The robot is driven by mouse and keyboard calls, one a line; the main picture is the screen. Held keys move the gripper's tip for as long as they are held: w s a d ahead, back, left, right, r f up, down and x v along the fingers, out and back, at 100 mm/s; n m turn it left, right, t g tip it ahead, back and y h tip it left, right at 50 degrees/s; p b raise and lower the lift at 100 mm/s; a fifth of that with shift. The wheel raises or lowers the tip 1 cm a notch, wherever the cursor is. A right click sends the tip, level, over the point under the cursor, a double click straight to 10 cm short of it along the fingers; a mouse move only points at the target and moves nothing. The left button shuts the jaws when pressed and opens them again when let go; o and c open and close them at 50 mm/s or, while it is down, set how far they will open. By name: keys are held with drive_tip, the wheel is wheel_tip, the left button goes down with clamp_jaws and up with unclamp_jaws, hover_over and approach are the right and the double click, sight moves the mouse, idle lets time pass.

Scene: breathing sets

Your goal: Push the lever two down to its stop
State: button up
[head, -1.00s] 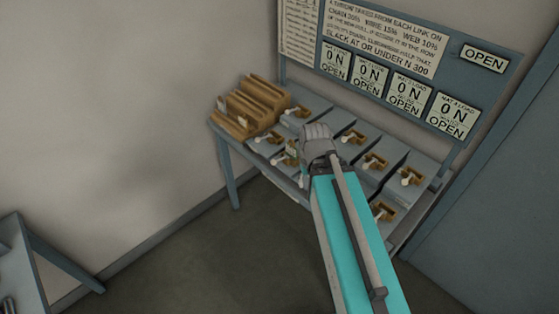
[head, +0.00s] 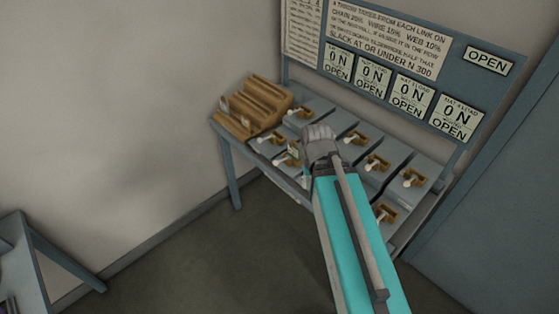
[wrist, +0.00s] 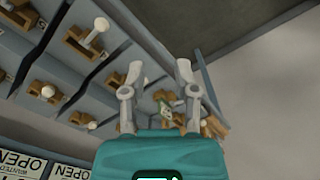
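Levers with white knobs in brown housings stand in two rows on a sloped grey bench. In the head view, back-row levers show at the left (head: 299,112), middle (head: 355,138) and right (head: 413,178). Front-row levers show left of my gripper (head: 272,137) and at the lower right (head: 385,213). I cannot read which one is lever two. My gripper (head: 320,135) is over the front part of the bench and hides part of it. In the wrist view my gripper (wrist: 159,70) has its fingers apart and empty. A lever (wrist: 96,33) shows left of the fingers. Contact with any lever cannot be told.
A wooden rack (head: 262,97) stands on the bench's left end. Behind the levers, a board (head: 470,85) carries several displays reading 0 N and OPEN, and a rules placard (head: 390,38). Another grey table (head: 40,265) is at the lower left. Floor (head: 200,265) between is clear.

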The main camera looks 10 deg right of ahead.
drive_tip(key=shift+w+a+f, duration=0.15)
drive_tip(key=shift+w, duration=0.4)
clamp_jaws()
drive_tip(key=w+a+f+b, duration=0.1)
drive_tip(key=w+a, duration=0.1)
drive_tip(key=w, duration=0.5)
drive_tip(key=w+a+f+b, duration=0.2)
drive_tip(key=w+a, duration=0.1)
drive_tip(key=w, duration=0.5)
drive_tip(key=w+a+f+n+g+b, duration=0.1)
drive_tip(key=w+a, duration=0.2)
drive_tip(key=w, duration=0.5)
drive_tip(key=shift+w+f+b, duration=0.15)
drive_tip(key=shift+b, duration=0.2)
drive_tip(key=shift+a+f, duration=0.1)
drive_tip(key=shift+f, duration=0.1)
drive_tip(key=f+b, duration=0.6)
drive_tip(key=b, duration=0.1)
drive_tip(key=shift+s+f, duration=0.3)
drive_tip(key=shift+s, duration=0.05)
drive_tip(key=shift+f, duration=0.1)
